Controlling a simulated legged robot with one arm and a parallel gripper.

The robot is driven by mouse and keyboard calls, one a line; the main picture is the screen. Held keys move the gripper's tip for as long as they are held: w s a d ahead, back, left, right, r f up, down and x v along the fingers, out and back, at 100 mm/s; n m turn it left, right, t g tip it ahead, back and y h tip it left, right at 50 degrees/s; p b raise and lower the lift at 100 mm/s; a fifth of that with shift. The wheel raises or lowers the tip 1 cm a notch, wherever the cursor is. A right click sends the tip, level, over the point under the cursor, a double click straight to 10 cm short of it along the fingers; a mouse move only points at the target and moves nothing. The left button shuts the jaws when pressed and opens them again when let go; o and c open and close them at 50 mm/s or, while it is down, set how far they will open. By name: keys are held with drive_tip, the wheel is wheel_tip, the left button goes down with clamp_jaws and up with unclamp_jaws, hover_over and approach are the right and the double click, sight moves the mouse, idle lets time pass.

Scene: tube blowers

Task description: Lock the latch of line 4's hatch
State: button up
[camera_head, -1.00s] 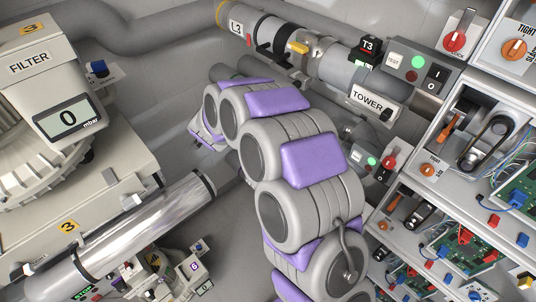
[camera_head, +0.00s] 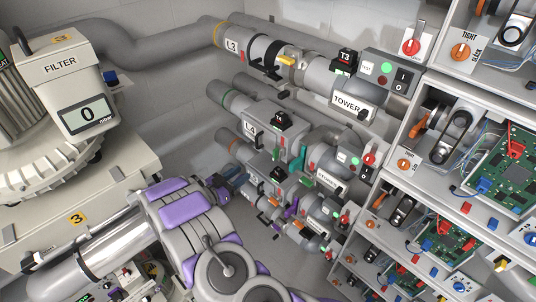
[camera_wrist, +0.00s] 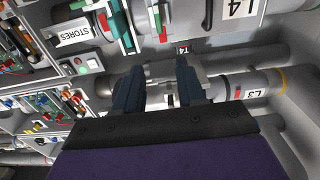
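Line 4's pipe, with its L4 label (camera_head: 250,128) and black T4 box (camera_head: 281,121), runs below line 3 in the head view. Green parts (camera_head: 298,158) show beside its clear-looking section. In the wrist view the L4 label (camera_wrist: 234,9) is at top right and a green-edged part (camera_wrist: 123,28) at top centre. Which part is the latch, and whether it is locked, I cannot tell. My gripper (camera_wrist: 162,78) is open, its two dark blue fingers apart with nothing held between them. In the head view the hand (camera_head: 228,184) is left of the lower pipes.
Line 3's pipe (camera_head: 235,45), with a yellow handle (camera_head: 287,61) and TOWER sign (camera_head: 347,103), runs above. It also crosses low in the wrist view (camera_wrist: 235,90). Control shelves (camera_head: 440,175) fill the right. The filter unit (camera_head: 70,85) and a shiny tube (camera_head: 85,255) stand left.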

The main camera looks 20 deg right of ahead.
sight(276, 155)
drive_tip(key=b+x, duration=0.1)
drive_tip(key=x, duration=1.5)
drive_tip(key=shift+w+d, duration=0.15)
drive_tip(key=shift+d, duration=0.1)
clamp_jaws()
